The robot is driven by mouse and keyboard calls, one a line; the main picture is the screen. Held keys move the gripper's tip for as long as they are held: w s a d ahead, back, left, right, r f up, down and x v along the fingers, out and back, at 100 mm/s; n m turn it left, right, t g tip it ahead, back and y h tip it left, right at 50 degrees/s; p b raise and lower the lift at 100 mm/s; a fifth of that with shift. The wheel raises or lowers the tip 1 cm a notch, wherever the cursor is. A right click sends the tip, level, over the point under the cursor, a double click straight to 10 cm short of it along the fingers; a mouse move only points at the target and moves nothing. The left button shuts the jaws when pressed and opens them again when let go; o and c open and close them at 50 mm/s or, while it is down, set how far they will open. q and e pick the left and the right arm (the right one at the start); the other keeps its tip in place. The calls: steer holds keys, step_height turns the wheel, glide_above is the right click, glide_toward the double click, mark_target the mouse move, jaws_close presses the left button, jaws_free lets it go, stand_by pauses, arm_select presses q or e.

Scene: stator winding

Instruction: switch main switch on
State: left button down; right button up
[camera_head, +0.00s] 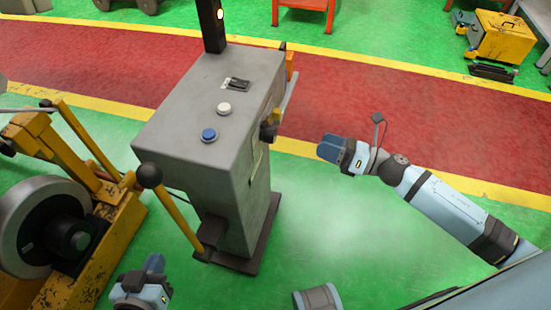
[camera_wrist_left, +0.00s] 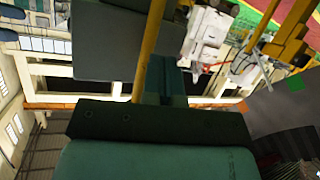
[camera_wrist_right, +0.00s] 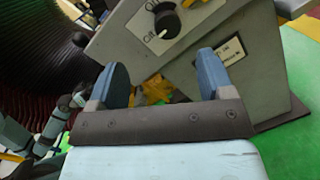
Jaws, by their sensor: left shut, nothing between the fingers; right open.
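The main switch is a black rotary knob (camera_head: 268,132) on the right side face of the grey control cabinet (camera_head: 185,120). In the right wrist view the knob (camera_wrist_right: 167,24) sits on a pale plate with "On" and "Off" lettering; I cannot tell its setting for sure. My right gripper (camera_head: 329,148) is open and empty, to the right of the knob and apart from it. In the right wrist view its two blue fingers (camera_wrist_right: 163,80) are spread below the knob. My left gripper (camera_head: 154,264) is shut and empty, low in front of the cabinet.
A yellow lever with a black ball (camera_head: 149,175) rises at the cabinet's near left corner. The cabinet top carries a blue button (camera_head: 208,135), a white button (camera_head: 224,108) and a small black switch (camera_head: 238,84). A yellow winding machine (camera_head: 95,250) stands left.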

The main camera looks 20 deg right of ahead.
mark_target(275, 136)
steer(key=w+a+n, duration=0.1)
steer(key=w+a, duration=0.2)
steer(key=w+a+f+n+g+b, duration=0.1)
steer(key=w+a+n, duration=0.1)
steer(key=a, duration=0.2)
steer(key=w+a+n+g+y, duration=0.1)
steer(key=w+a+n, duration=0.1)
steer(key=w+a, duration=0.1)
steer(key=shift+w+a+f, duration=0.3)
steer(key=shift+f, duration=0.05)
steer(key=c, duration=0.9)
